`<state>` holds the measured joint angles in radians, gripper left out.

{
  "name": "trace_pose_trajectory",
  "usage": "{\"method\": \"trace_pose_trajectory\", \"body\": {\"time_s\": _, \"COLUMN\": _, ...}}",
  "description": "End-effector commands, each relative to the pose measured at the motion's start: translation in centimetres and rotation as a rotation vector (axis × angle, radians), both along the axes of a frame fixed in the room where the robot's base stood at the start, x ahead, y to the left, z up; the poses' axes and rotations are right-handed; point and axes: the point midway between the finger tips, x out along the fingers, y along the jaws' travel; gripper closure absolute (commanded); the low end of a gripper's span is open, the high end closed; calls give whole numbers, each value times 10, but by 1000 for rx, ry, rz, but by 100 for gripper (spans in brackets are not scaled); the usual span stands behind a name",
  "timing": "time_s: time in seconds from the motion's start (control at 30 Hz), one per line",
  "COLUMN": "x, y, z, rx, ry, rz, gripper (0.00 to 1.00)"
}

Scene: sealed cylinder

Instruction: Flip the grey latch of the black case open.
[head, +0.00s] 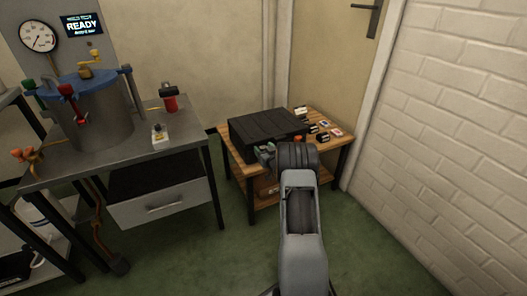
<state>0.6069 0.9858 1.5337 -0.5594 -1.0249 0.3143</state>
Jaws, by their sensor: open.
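The black case (265,124) lies closed on the small wooden table, its ribbed lid facing up. My arm reaches up from the bottom of the head view, and its dark wrist covers the case's front right corner. My gripper (265,151) is at the front edge of the case, partly hidden by my wrist. It is open, and nothing shows between its fingers. I cannot make out the grey latch; the front of the case is mostly covered by my gripper and wrist. Whether my gripper touches the case cannot be told.
Several small boxes and cards (336,132) lie on the wooden table (236,163) right of the case. A white brick wall (450,130) stands close on the right. A metal workbench (120,160) with a blue-lidded cylinder (98,115) stands at left. Green floor (220,255) is clear in front.

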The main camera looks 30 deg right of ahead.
Motion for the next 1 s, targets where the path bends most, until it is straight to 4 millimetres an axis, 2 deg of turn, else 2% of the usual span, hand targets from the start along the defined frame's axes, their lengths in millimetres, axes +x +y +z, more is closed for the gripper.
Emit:
{"method": "trace_pose_trajectory", "body": {"time_s": 0.37, "x": 4, "y": 0, "z": 0, "rx": 0, "ry": 0, "rz": 0, "gripper": 38}}
{"method": "trace_pose_trajectory", "body": {"time_s": 0.87, "x": 3, "y": 0, "z": 0, "rx": 0, "ry": 0, "rz": 0, "gripper": 86}}
{"method": "trace_pose_trajectory", "body": {"time_s": 1.0, "x": 3, "y": 0, "z": -1, "rx": -1, "ry": -4, "rz": 0, "gripper": 88}}
